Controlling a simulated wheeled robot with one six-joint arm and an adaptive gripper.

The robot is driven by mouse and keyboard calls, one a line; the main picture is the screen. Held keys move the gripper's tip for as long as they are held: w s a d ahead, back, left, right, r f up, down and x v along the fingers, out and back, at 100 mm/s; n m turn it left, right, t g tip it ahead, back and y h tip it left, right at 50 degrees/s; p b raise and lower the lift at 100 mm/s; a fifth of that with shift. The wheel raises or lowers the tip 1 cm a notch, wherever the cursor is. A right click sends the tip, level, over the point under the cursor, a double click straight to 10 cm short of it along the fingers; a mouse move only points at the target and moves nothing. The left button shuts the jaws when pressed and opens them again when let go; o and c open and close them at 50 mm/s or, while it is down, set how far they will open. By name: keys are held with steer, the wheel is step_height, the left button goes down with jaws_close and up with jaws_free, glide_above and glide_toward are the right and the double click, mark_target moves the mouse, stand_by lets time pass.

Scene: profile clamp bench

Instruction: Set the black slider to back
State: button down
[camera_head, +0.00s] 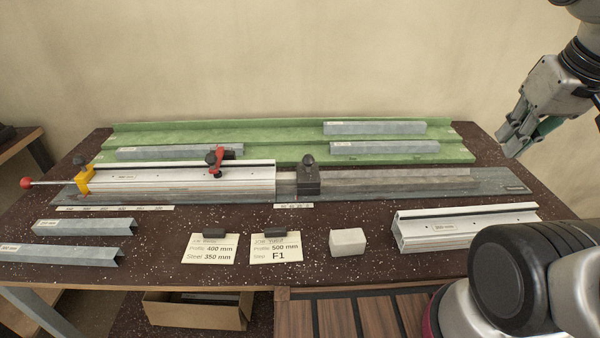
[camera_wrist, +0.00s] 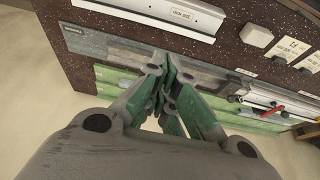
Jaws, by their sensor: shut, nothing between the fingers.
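The black slider looks to be the dark block with a round knob (camera_head: 308,183), sitting on the long grey rail (camera_head: 400,181) at the right end of the silver profile. Its exact setting cannot be read from here. In the wrist view a small dark shape near the right of the rail may be the same block, but it is too small to be sure. My gripper (camera_head: 512,136) is raised beyond the table's right end, well apart from the slider. Its green-padded fingers (camera_wrist: 164,78) are closed together in the wrist view, with nothing between them.
A silver profile (camera_head: 225,180) lies in the fixture with a red-handled clamp (camera_head: 215,160) and a yellow end clamp (camera_head: 84,178). A green tray (camera_head: 280,145) with several grey channels stands behind. In front are two cards, a white block (camera_head: 347,242) and another profile (camera_head: 465,228).

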steer(key=c, duration=1.8)
jaws_free()
steer(key=shift+a, duration=0.15)
steer(key=o, duration=0.6)
steer(key=shift+w+a+f+n+g, duration=0.6)
steer(key=shift+w+a+f, duration=0.15)
steer(key=shift+a+f, duration=0.25)
steer(key=shift+o, duration=0.2)
steer(key=m+y, duration=0.5)
steer(key=m, duration=0.2)
glide_toward(311, 156)
steer(key=x, duration=0.3)
steer(key=shift+g, duration=0.3)
steer(key=x, duration=0.7)
steer(key=shift+w, duration=0.2)
